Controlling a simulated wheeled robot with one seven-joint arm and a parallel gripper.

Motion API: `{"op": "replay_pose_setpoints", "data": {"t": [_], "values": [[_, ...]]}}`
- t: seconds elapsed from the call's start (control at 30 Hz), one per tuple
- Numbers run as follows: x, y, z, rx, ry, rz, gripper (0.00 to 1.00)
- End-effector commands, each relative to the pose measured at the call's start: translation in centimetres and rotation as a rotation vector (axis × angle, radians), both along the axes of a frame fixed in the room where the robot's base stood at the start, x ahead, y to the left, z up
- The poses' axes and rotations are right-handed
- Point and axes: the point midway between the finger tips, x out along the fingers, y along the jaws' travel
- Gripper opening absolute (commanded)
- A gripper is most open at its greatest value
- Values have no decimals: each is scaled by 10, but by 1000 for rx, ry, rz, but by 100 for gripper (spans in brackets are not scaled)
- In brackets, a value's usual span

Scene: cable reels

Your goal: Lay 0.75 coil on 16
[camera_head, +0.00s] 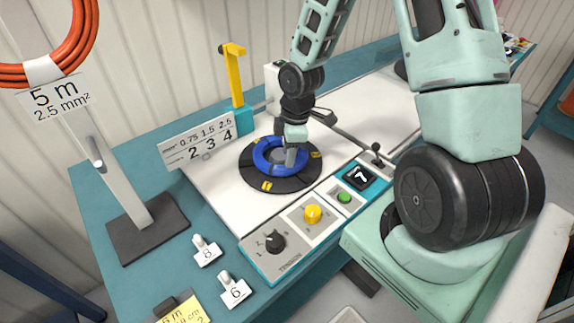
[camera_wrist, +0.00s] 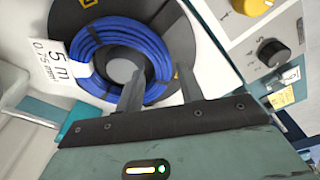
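The blue coil (camera_head: 264,161) lies flat on a black round turntable (camera_head: 258,187). In the wrist view the coil (camera_wrist: 93,42) carries a white tag (camera_wrist: 55,65) reading "5 m 0.75 mm²". My gripper (camera_head: 291,158) points down over the coil's near right side. In the wrist view my gripper's fingers (camera_wrist: 158,82) stand apart, one towards the coil's centre and one outside its rim, with the blue band between them. I cannot tell whether they touch it. No label reading 16 is visible.
A control panel (camera_head: 293,250) borders the turntable. An orange coil (camera_head: 75,45) hangs on a post at left. A number board (camera_head: 199,143) and yellow post (camera_head: 235,75) stand behind.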

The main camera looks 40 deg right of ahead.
Motion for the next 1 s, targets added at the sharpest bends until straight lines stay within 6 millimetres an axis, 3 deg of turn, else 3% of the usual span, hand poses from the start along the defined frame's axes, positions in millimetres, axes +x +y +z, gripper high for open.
{"op": "replay_pose_setpoints", "data": {"t": [0.1,0.3,0.67,0.7,0.83,0.9,0.93,1.0], "values": [[0,3,-21,0,3,3,37],[2,4,-40,0,1,1,37],[3,4,-45,-1,0,0,37],[3,4,-45,-1,0,0,35],[3,4,-45,-1,0,0,0],[3,4,-44,-1,0,0,0],[3,4,-45,-1,0,0,18],[3,4,-44,-1,0,0,0]]}}
